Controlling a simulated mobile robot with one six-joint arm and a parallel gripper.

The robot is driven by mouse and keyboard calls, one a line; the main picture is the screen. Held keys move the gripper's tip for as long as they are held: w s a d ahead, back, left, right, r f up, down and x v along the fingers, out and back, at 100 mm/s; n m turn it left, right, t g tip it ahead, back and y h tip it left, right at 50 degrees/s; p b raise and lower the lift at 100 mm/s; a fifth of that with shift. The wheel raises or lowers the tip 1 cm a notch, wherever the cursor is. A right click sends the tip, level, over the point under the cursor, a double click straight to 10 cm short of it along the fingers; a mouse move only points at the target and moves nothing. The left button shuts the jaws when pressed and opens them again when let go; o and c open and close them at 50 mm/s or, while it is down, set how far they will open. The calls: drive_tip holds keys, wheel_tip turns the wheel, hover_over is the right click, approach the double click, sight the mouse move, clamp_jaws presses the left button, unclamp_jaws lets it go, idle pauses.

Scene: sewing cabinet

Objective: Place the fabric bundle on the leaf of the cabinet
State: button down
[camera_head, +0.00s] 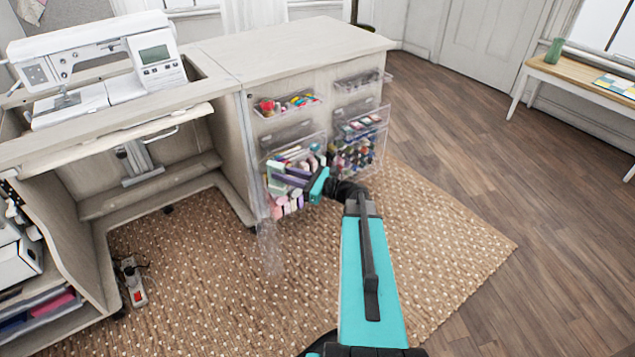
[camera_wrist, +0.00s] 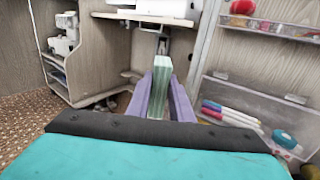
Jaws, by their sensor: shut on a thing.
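My gripper (camera_head: 283,180) is in front of the right-hand cabinet door, low, beside its clear bins. In the wrist view its two purple fingers (camera_wrist: 162,100) are shut on an upright pale green fabric bundle (camera_wrist: 161,78). The bundle is hard to make out in the head view, among the fingers and the bin contents. The cabinet leaf (camera_head: 300,45) is the flat pale wood top at the right of the sewing machine. It is bare and lies above and behind my gripper.
The sewing machine (camera_head: 105,60) stands in the cabinet's left opening. Clear bins (camera_head: 362,135) with thread and supplies stick out from the door close to my gripper. A side table (camera_head: 590,75) stands at the far right. The wood floor (camera_head: 480,130) between is clear.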

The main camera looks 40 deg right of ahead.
drive_tip(key=a+r+n+g+y+b, duration=0.1)
drive_tip(key=a+r+g+y, duration=0.1)
drive_tip(key=a, duration=0.7)
drive_tip(key=a+r+n+g+y+b, duration=0.1)
drive_tip(key=a+r, duration=0.4)
drive_tip(key=a, duration=0.5)
drive_tip(key=a+r+n+g+y+b, duration=0.2)
drive_tip(key=a+r+n+y, duration=0.1)
drive_tip(key=a, duration=0.6)
drive_tip(key=shift+w+a+r+g, duration=0.3)
drive_tip(key=shift+a+r, duration=0.05)
drive_tip(key=shift+r, duration=0.25)
drive_tip(key=shift+a, duration=0.1)
